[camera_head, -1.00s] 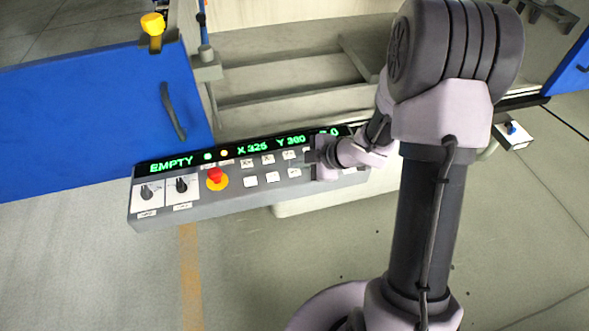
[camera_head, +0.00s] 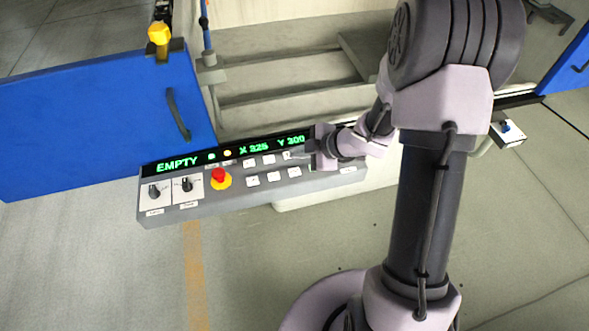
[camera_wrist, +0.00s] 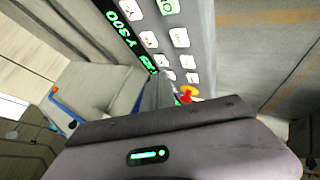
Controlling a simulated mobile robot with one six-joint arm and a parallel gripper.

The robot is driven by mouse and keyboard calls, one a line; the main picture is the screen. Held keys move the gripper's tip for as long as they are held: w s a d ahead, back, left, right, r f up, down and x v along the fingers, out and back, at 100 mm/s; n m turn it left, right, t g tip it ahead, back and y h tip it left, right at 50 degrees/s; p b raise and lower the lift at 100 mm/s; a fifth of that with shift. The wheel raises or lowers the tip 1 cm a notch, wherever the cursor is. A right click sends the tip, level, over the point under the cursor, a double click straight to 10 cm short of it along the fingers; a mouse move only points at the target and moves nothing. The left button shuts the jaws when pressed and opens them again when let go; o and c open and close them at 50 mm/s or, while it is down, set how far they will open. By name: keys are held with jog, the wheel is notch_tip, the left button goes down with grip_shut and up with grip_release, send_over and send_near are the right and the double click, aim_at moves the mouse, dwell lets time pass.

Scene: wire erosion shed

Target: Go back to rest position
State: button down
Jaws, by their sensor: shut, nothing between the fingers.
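My gripper (camera_head: 302,154) is at the right part of the grey control panel (camera_head: 250,197) in the head view, its fingers pointing left over the upper row of white buttons. It is shut and empty. Whether the fingertips touch the panel I cannot tell. In the wrist view, my gripper's fingers (camera_wrist: 157,92) reach toward the panel face, with white buttons beside them and the red stop knob (camera_wrist: 186,97) beyond.
The panel also carries a red stop button on a yellow base (camera_head: 220,178) and two black rotary knobs (camera_head: 187,184). A blue door (camera_head: 90,118) with a dark handle stands left. A trough (camera_head: 290,85) lies behind the panel. Floor in front is clear.

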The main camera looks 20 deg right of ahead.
jog(key=shift+r, duration=0.1)
jog(key=s+d+r+m+t+h, duration=0.1)
jog(key=s+d+r+m+h, duration=0.1)
jog(key=d+r+m+h, duration=0.5)
jog(key=s+d+r+m+t+h, duration=0.1)
jog(key=r+m, duration=0.4)
jog(key=r, duration=0.6)
jog(key=s+a+r+m+g+y, duration=0.1)
jog(key=s+a+m, duration=0.4)
jog(key=s, duration=0.5)
jog(key=s+a+r+m+g+y, duration=0.2)
jog(key=s+a, duration=0.5)
jog(key=s, duration=0.4)
jog(key=r+m, duration=0.1)
jog(key=m, duration=0.1)
jog(key=shift+s+a+m+y, duration=0.25)
jog(key=shift+a+m+y, duration=0.1)
jog(key=shift+m+y, duration=0.05)
jog(key=c, duration=2.2)
grip_release()
jog(key=shift+r, duration=0.1)
